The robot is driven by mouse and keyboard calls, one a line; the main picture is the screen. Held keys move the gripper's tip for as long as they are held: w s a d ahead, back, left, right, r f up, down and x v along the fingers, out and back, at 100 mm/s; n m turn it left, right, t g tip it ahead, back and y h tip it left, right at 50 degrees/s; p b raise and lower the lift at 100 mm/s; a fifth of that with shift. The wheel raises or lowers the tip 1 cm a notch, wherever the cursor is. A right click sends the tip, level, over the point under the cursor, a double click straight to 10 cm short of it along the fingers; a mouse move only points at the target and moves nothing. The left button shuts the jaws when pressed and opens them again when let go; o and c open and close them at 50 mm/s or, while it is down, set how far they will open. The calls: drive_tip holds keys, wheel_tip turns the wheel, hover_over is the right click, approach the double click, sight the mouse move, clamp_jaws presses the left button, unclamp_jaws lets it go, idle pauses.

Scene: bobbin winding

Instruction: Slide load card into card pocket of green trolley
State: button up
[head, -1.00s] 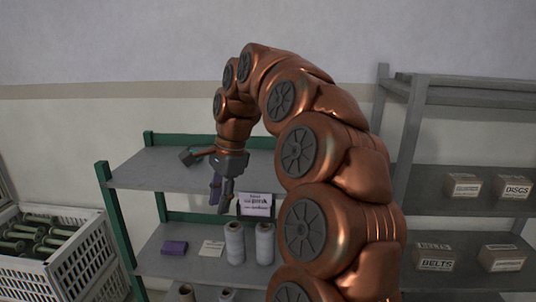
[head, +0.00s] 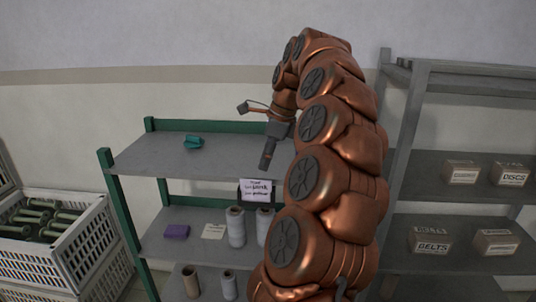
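The green trolley (head: 125,213) has green posts and grey shelves. A white card with printed text (head: 255,185) stands upright in a dark holder (head: 254,199) at the right of its middle level; I cannot tell whether this holder is the card pocket. A smaller pale card (head: 213,231) lies flat on the middle shelf, left of the spools. My gripper (head: 265,167) points down in front of the top shelf, above the upright card and apart from it. Its fingers show edge-on and dark; I cannot tell whether they are open or hold anything.
A teal item (head: 193,142) lies on the top shelf. A purple block (head: 176,231) and pale spools (head: 236,228) stand on the middle shelf, more spools (head: 191,281) below. A white crate (head: 60,255) is left; a grey rack (head: 395,165) with boxes (head: 432,247) is right.

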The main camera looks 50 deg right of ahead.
sight(258, 180)
drive_tip(key=shift+b+x, duration=1.8)
drive_tip(key=shift+x, duration=1.5)
drive_tip(key=shift+c, duration=0.3)
clamp_jaws()
drive_tip(key=shift+r, duration=0.1)
drive_tip(key=shift+r+p, duration=1.35)
drive_tip(key=shift+r, duration=2.35)
